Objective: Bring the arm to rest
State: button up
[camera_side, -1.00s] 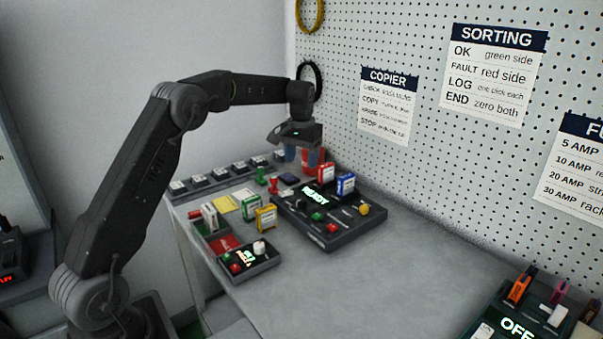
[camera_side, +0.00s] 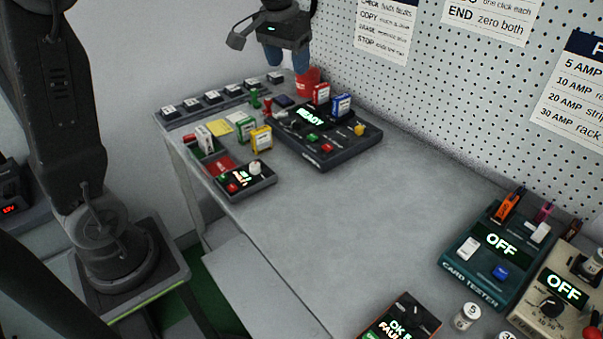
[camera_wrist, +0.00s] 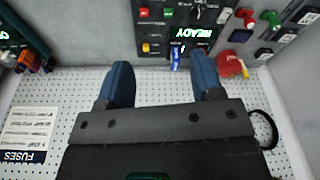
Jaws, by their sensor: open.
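My gripper (camera_side: 287,65) hangs high over the back of the bench in the side view, beside and above the red cup (camera_side: 307,82). Its two blue fingers are apart with nothing held between them. In the wrist view my gripper (camera_wrist: 161,70) shows the same spread fingers. A black device with a lit READY display (camera_side: 311,118) stands below it, with a red card (camera_side: 321,93) and a blue card (camera_side: 342,104) upright at its back. The upper arm links are cut off by the picture's top edge.
A row of dark switch boxes (camera_side: 211,97) lines the bench's far-left edge. Yellow (camera_side: 261,138) and green (camera_side: 245,128) cards stand near a small panel (camera_side: 246,181). A teal tester reading OFF (camera_side: 497,246) stands at right. The pegboard (camera_side: 420,98) rises behind; the bench middle is clear.

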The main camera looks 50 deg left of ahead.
jog(key=s+d+f+m+t, duration=0.1)
jog(key=s+d, duration=0.4)
jog(key=s, duration=0.6)
jog(key=s+d+f+m+t, duration=0.1)
jog(key=s+d, duration=0.4)
jog(key=s, duration=0.6)
notch_tip(320, 180, down, 2)
jog(key=shift+m+t, duration=0.4)
jog(key=shift+t, duration=0.3)
